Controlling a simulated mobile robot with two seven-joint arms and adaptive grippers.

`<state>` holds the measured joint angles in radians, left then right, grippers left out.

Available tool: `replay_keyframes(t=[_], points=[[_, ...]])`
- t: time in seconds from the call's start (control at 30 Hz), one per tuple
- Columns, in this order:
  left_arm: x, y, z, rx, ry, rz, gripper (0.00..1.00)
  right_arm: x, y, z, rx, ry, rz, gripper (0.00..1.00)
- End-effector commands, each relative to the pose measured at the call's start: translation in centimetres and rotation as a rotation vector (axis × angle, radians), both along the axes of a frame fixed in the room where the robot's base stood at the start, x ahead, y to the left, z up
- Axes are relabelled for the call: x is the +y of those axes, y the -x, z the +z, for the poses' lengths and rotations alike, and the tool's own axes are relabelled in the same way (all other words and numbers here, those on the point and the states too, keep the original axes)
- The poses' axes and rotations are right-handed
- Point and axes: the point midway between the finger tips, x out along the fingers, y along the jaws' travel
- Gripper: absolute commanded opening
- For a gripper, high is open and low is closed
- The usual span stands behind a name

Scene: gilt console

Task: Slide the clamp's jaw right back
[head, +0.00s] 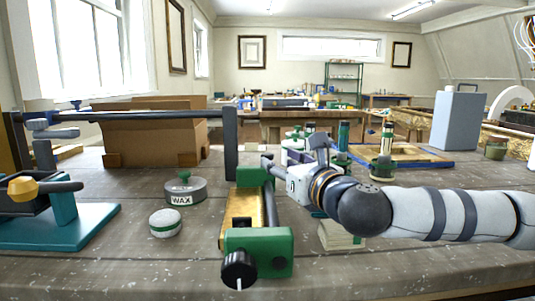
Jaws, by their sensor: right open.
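A long dark bar clamp (130,115) runs across the left half of the head view. A dark upright jaw (231,150) hangs at its right end, behind a gilt-and-green fixture (240,203). My right gripper (285,163) is open and empty, just right of this jaw and apart from it in the picture. Its arm comes in from the right, low over the bench. The dark wrist partly hides the gripper, so the exact fingertip gap is hard to see. My left gripper is out of view.
A cardboard box (155,135) stands behind the bar. A wax tin (184,192), a round white-and-green tin (165,223) and a teal-based tool (75,228) occupy the left bench. Bottles and a grey-blue canister (457,121) stand behind my arm. The front right bench is clear.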

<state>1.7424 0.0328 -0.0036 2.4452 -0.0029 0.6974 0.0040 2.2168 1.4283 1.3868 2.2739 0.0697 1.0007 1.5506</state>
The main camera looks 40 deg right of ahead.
Motion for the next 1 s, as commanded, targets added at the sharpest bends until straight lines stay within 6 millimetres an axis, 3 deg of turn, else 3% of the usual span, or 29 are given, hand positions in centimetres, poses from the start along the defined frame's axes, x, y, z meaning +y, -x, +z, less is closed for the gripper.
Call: replay_keyframes(t=[0.1,0.3,0.63,0.83,1.0], points=[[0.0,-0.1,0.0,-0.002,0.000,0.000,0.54,-0.4,-3.0,0.0,0.001,0.002,-0.001,0.42],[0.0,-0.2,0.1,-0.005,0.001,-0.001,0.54,-1.0,-6.3,0.0,0.001,0.000,-0.001,0.42],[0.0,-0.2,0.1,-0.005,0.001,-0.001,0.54,-1.1,-7.0,0.0,0.000,0.000,0.001,0.42],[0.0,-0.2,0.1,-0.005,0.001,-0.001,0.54,-1.1,-7.0,0.0,0.000,0.000,0.000,0.00],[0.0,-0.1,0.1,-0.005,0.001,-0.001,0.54,-1.1,-7.0,0.0,0.000,0.000,0.000,0.00]])
